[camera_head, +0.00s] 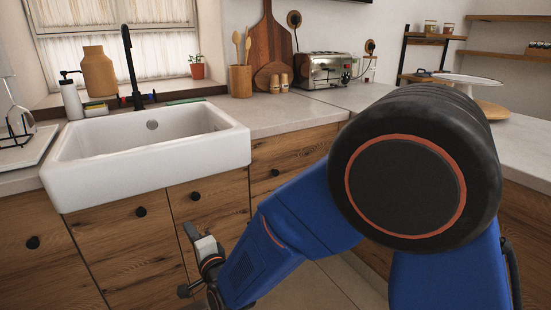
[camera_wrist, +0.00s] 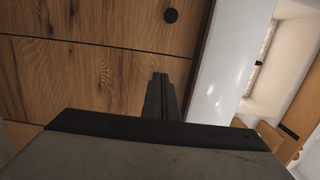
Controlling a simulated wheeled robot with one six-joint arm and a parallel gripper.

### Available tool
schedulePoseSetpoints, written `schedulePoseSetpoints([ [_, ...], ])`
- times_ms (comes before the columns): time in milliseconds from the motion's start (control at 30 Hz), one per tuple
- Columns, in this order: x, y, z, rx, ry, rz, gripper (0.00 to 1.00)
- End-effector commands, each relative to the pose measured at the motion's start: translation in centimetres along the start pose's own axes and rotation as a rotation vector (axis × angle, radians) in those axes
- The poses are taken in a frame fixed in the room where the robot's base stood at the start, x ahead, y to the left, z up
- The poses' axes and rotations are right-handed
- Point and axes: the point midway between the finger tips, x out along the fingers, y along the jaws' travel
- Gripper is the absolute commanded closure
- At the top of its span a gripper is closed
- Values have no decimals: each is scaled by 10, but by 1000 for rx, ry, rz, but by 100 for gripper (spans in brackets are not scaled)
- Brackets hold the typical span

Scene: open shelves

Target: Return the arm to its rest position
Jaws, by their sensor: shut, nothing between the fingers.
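My blue arm (camera_head: 272,248) with its large black joint reaches down and left across the right half of the head view. Its end, with my gripper, is low in front of the wooden cabinet under the sink. In the wrist view my gripper (camera_wrist: 160,78) shows as two dark fingers pressed together, with nothing held between them. The fingers point toward the wooden cabinet fronts (camera_wrist: 75,85) and appear apart from them. In the head view the fingertips are small and hard to make out.
A white sink (camera_head: 140,165) juts out above the cabinet; its front also shows in the wrist view (camera_wrist: 228,65). Black knobs (camera_head: 140,212) stick out from the drawers. A toaster (camera_head: 321,70) and cutting boards (camera_head: 270,40) stand on the counter (camera_head: 290,116). Some floor (camera_head: 325,288) is clear below.

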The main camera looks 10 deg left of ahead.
Motion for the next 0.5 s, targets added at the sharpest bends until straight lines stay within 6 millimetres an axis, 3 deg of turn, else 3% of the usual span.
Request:
schedulePoseSetpoints([
  [167, -4, -14, -36, -52, 25, 45, 100],
  [367, -25, -36, -113, -186, 63, 168, 100],
  [500, -52, -48, -163, -281, 78, 264, 100],
])
